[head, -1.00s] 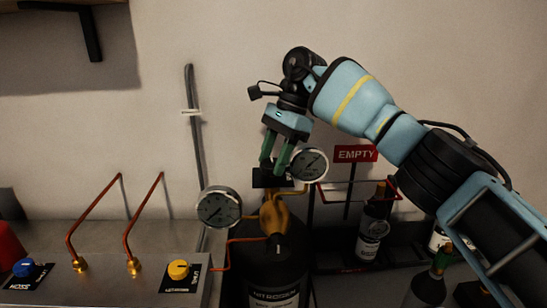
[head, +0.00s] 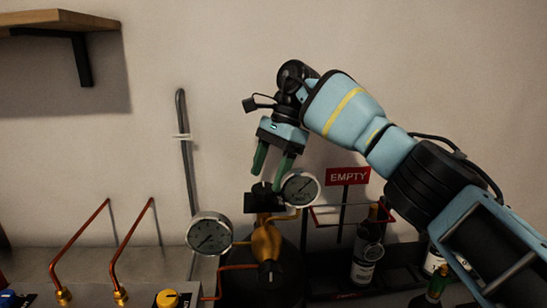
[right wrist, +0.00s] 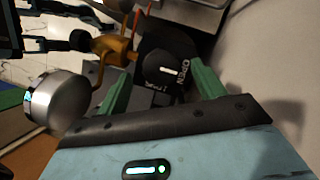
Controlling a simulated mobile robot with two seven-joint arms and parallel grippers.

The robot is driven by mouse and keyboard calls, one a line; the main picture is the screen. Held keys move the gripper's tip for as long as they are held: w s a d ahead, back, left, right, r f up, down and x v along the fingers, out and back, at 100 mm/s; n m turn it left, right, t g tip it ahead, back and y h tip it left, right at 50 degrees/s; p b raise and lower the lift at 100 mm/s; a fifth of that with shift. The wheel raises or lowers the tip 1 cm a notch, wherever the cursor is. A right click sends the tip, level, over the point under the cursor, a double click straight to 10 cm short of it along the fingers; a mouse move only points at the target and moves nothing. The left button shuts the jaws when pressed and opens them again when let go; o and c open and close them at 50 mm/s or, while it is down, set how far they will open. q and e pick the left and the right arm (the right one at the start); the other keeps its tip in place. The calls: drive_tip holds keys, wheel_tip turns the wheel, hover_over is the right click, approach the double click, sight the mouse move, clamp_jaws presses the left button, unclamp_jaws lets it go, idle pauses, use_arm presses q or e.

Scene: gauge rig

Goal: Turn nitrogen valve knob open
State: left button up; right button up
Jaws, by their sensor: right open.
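The nitrogen valve knob (right wrist: 158,68) is a round black knob with a white mark in the right wrist view. The mark lies toward the OPEN lettering at its right; other lettering below it is partly hidden. In the head view a black valve block (head: 264,203) sits above the brass regulator (head: 266,240) on the dark nitrogen cylinder (head: 262,287). My right gripper (head: 270,180) is open, its green fingers pointing down just above the block. In the right wrist view its fingers stand apart on both sides of the knob, without visible contact. My left gripper is not in view.
Two round gauges flank the valve: the left gauge (head: 209,233) and the right gauge (head: 300,188), close to my right fingers. An EMPTY sign (head: 348,176) and a bottle (head: 367,252) stand to the right. A yellow knob (head: 167,299) is on the bench at lower left.

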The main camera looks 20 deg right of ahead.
drive_tip(key=shift+v, duration=2.45)
drive_tip(key=shift+s, duration=0.1)
